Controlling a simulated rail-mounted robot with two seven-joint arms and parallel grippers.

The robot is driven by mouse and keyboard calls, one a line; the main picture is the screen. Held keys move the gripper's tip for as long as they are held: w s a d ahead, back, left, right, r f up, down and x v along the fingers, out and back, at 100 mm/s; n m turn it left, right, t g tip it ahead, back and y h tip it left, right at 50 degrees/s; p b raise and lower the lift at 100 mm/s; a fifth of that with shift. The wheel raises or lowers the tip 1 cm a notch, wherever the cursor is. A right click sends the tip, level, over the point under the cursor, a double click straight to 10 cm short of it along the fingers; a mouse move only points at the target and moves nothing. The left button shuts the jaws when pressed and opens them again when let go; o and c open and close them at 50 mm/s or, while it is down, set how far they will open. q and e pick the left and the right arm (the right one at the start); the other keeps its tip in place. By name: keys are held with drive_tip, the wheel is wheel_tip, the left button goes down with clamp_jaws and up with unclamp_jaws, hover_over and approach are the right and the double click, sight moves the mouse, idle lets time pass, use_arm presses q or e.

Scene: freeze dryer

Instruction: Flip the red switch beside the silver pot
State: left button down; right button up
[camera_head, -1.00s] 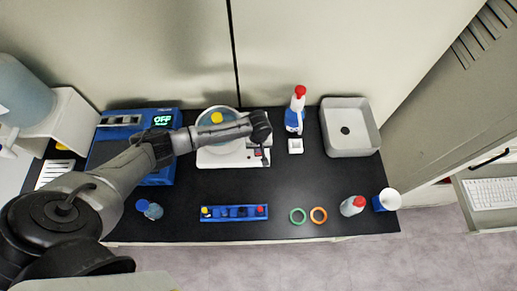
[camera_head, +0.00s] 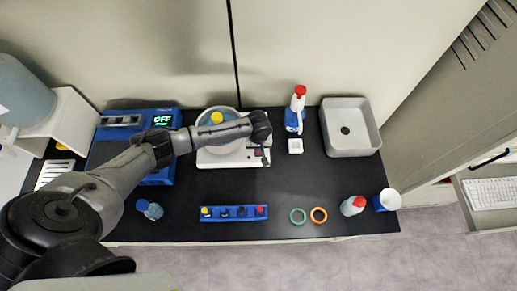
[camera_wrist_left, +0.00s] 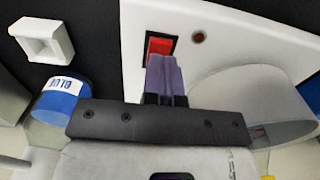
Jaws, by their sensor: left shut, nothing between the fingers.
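The red switch (camera_wrist_left: 160,45) sits in a black frame on the white base (camera_wrist_left: 215,20) of the pot unit, beside the silver pot (camera_wrist_left: 250,95). In the wrist view my left gripper (camera_wrist_left: 165,65) has its purple-grey fingers together and empty. Their tips overlap the lower edge of the switch; I cannot tell whether they touch it. In the head view the left gripper (camera_head: 260,152) hangs over the right part of the white base (camera_head: 225,160), right of the pot (camera_head: 205,121), and largely hides the switch. My right gripper is not in view.
Farther right is a grey basin (camera_head: 350,127). A blue device (camera_head: 160,178) reading OFF is left of the pot. A blue rack (camera_head: 234,213) lies in front.

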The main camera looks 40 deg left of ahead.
use_arm(q)
drive_tip(key=shift+f, duration=0.4)
drive_tip(key=shift+f+b, duration=0.55)
drive_tip(key=shift+f, duration=0.25)
idle(0.5)
drive_tip(key=shift+r+p, duration=0.35)
drive_tip(key=shift+p, duration=0.1)
wheel_tip(320, 180, up, 6)
drive_tip(key=p, duration=0.7)
drive_tip(key=shift+r+p, duration=0.2)
drive_tip(key=shift+p, duration=0.15)
